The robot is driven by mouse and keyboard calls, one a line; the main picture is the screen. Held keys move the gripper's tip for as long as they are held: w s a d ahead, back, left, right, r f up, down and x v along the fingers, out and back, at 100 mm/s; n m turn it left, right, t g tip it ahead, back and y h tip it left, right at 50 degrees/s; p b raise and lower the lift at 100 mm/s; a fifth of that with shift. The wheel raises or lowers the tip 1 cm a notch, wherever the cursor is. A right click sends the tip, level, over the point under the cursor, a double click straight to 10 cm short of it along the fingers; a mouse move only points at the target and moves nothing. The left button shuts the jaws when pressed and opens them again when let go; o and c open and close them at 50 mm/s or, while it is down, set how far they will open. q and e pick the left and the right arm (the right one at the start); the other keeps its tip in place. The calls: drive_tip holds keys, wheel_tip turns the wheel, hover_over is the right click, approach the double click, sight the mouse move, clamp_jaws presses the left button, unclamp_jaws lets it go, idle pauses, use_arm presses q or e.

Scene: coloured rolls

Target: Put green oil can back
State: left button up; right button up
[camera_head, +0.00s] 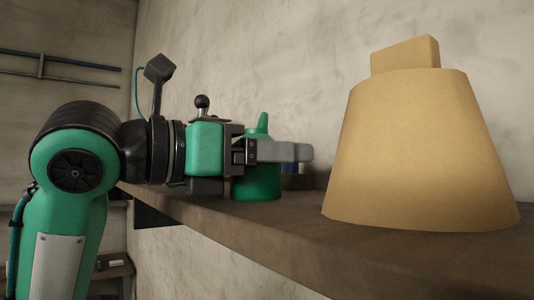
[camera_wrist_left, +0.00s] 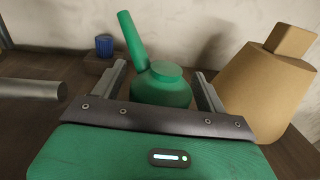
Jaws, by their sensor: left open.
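The green oil can (camera_head: 258,184) stands upright on the wooden shelf (camera_head: 240,218), partly hidden behind my left gripper in the head view. It also shows in the left wrist view (camera_wrist_left: 162,88), with its spout tilted up to the left. My left gripper (camera_head: 304,152) is open, with its fingers on either side of the can. In the left wrist view the fingers of the left gripper (camera_wrist_left: 160,80) flank the can, and I cannot tell whether they touch it. My right gripper is not in view.
A large tan cone-shaped object (camera_head: 420,150) with a block on top stands on the shelf to the right of the can. A small blue ribbed object (camera_wrist_left: 104,45) sits behind the can to the left. A grey cylinder (camera_wrist_left: 30,88) lies at the left.

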use_arm(q)
drive_tip(key=shift+r, duration=0.2)
drive_tip(key=b+v, duration=0.2)
drive_tip(key=v, duration=0.5)
drive_tip(key=shift+a+f, duration=0.15)
drive_tip(key=shift+b+v, duration=0.6)
drive_tip(key=shift+v, duration=1.8)
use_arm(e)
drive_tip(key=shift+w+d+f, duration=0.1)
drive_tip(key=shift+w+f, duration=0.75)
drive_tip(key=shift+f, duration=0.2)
